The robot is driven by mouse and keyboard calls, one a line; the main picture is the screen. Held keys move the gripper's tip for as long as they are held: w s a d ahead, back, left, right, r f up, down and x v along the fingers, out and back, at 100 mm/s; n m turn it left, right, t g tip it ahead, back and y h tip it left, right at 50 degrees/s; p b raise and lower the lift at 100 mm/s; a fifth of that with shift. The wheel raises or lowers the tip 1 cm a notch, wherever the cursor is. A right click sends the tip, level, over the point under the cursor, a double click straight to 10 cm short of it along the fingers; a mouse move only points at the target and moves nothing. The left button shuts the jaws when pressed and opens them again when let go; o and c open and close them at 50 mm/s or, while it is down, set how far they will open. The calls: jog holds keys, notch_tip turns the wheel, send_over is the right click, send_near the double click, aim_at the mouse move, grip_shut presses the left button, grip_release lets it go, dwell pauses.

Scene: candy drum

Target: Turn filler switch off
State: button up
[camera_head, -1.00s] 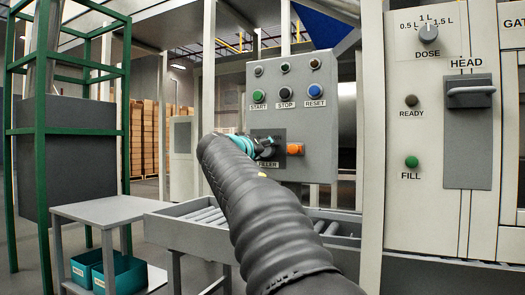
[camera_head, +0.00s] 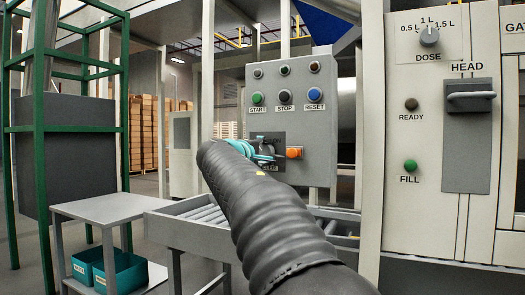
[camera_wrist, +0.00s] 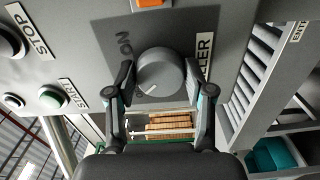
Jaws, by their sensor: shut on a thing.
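The filler switch (camera_wrist: 161,72) is a round grey knob on a dark plate in the wrist view. A FILLER label (camera_wrist: 204,57) lies to its right and the word ON to its upper left. A pale mark on the knob's face points toward the lower left. My gripper (camera_wrist: 158,80) has one finger on each side of the knob and is shut on it. In the head view my gripper (camera_head: 264,153) is at the dark plate on the grey control panel (camera_head: 320,170), hiding most of the switch.
An orange button (camera_head: 294,152) sits right beside the switch. START (camera_head: 257,98), STOP (camera_head: 284,96) and RESET (camera_head: 315,94) buttons are above. A roller conveyor (camera_head: 205,217) runs below the panel. A cabinet with a dose dial (camera_head: 429,37) stands at the right.

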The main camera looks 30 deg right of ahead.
jog(key=shift+n, duration=0.5)
jog(key=o, duration=1.2)
jog(key=shift+d, duration=0.1)
jog(key=shift+c, duration=0.2)
jog(key=v, duration=1.2)
